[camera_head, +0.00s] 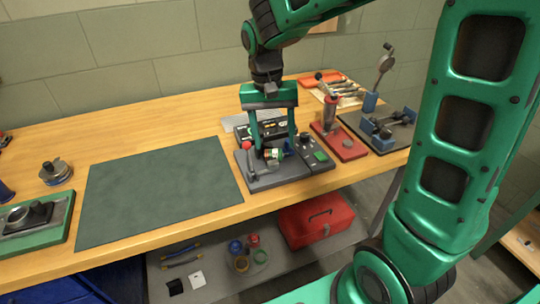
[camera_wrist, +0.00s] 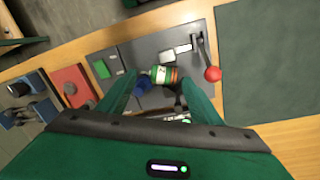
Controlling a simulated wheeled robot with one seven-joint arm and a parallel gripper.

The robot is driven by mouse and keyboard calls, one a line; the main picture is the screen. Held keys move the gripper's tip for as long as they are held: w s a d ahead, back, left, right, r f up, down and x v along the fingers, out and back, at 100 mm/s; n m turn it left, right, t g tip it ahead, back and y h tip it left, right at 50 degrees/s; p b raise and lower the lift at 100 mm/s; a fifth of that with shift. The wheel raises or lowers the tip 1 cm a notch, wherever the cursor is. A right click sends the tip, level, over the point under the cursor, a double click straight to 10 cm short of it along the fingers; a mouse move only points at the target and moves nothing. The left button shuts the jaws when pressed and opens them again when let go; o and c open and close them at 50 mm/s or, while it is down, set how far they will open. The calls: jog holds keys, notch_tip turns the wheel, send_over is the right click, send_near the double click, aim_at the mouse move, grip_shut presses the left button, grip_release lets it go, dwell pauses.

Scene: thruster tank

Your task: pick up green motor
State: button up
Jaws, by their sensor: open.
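The green motor (camera_wrist: 163,75) is a small cylinder with a green body, a white band and an orange-brown end. It lies on a dark grey fixture plate (camera_wrist: 130,55) between a blue part (camera_wrist: 145,85) and a lever with a red ball (camera_wrist: 212,73). In the head view the motor (camera_head: 272,153) shows small, below my gripper (camera_head: 273,142). My gripper is open, pointing down over the fixture. In the wrist view its two green fingers (camera_wrist: 160,97) stand either side of the motor's near side, with a gap between. Whether they touch it cannot be told.
A red press base (camera_head: 340,141) and a dark plate with blue blocks (camera_head: 385,130) stand to the right. A bare dark green mat (camera_head: 155,190) lies left on the wooden bench. A red toolbox (camera_head: 316,220) sits on the lower shelf.

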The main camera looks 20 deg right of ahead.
aim_at(276, 152)
jog(key=shift+s+d+f, duration=0.1)
jog(key=shift+f, duration=0.8)
jog(key=shift+s+d+f, duration=0.1)
jog(key=shift+f, duration=0.8)
jog(key=c, duration=0.9)
jog(key=shift+r, duration=0.1)
